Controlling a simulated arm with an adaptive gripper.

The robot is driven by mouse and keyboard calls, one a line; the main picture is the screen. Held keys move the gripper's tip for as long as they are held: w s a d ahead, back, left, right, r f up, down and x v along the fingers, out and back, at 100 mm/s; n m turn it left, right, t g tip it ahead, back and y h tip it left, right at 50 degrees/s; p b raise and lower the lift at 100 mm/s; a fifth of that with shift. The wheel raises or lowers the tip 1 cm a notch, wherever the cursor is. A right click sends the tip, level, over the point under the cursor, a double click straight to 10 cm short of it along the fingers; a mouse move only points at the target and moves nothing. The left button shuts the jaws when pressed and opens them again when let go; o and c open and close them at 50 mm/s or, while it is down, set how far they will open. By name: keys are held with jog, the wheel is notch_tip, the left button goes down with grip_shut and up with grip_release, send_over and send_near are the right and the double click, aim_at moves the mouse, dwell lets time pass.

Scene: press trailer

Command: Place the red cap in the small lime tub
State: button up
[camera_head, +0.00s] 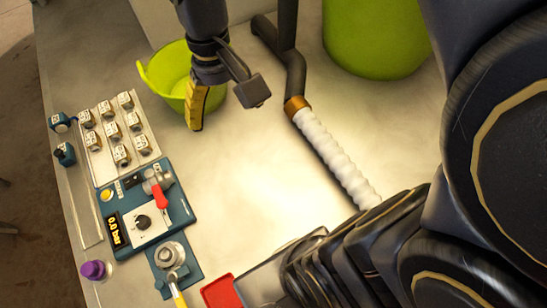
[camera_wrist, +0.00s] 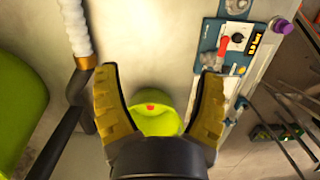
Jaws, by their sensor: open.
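The small lime tub (camera_head: 158,76) stands on the bench at the upper left in the head view, partly hidden behind my gripper. It also shows in the wrist view (camera_wrist: 155,126), between my fingers and partly covered by the wrist. A small red thing, which looks like the red cap (camera_wrist: 151,107), shows within the tub's outline in the wrist view. It is hidden in the head view. My gripper (camera_wrist: 158,72) is open, its yellow padded fingers spread wide with nothing between the pads. It is above the tub and apart from the cap.
A large lime bucket (camera_head: 375,38) stands at the top right. A white ribbed hose (camera_head: 335,158) with a copper-coloured collar crosses the bench. A valve panel (camera_head: 150,215) with a red lever and a rack of labelled fittings (camera_head: 118,130) line the left. The central bench is clear.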

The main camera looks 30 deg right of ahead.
jog(key=s+d+f, duration=0.1)
jog(key=s, duration=1.1)
jog(key=shift+s+f+n, duration=0.15)
jog(key=shift+f+n, duration=0.15)
